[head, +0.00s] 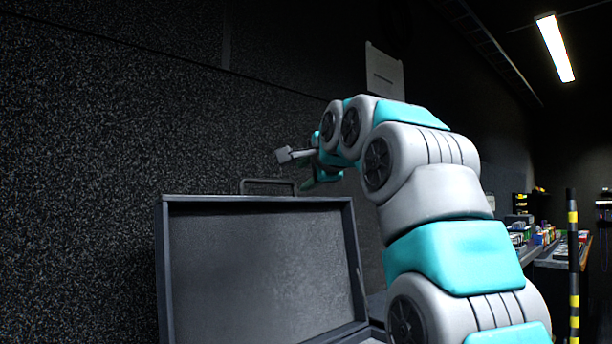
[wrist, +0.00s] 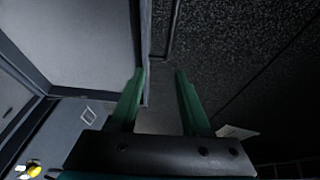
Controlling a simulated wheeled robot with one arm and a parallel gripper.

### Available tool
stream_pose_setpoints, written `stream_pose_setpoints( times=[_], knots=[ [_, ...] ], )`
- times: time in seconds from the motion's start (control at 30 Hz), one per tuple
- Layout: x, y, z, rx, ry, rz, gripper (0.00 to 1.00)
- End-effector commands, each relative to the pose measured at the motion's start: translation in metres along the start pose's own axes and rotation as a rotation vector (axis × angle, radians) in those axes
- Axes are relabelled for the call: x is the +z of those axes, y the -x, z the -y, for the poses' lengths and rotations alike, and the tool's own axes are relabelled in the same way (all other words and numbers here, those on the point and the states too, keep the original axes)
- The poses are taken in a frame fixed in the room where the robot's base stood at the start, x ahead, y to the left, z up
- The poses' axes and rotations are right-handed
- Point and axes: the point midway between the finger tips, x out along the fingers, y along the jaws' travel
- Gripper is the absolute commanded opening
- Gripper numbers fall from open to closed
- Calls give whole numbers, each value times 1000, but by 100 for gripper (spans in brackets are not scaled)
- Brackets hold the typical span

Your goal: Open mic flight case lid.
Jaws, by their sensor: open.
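The mic flight case lid (head: 262,270) stands raised, roughly upright, with its dark-framed grey inner face toward the head camera. A handle (head: 268,181) shows at its top edge. In the wrist view the lid (wrist: 85,45) fills the upper left, and its edge runs close by the left finger; I cannot tell whether they touch. My gripper (wrist: 159,72) is open, with its two green fingers apart and nothing held between them. In the head view it is beside the top right of the lid, partly hidden by my own arm. The lower case is mostly out of the head view.
A dark speckled wall (head: 90,120) rises close behind the lid. A white paper sheet (head: 384,72) hangs on it. At the right are a bench with several small boxes (head: 540,237) and a black-and-yellow striped post (head: 573,265).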

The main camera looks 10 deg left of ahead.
Motion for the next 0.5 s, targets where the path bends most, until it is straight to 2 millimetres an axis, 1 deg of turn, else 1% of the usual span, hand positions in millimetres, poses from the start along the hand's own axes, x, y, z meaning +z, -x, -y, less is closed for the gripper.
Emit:
stream_pose_setpoints(
  times=[0.17,0.5],
  knots=[
    [0,12,-1,-1,0,0,47],
    [-1,57,-1,-2,-1,-1,47]
  ],
)
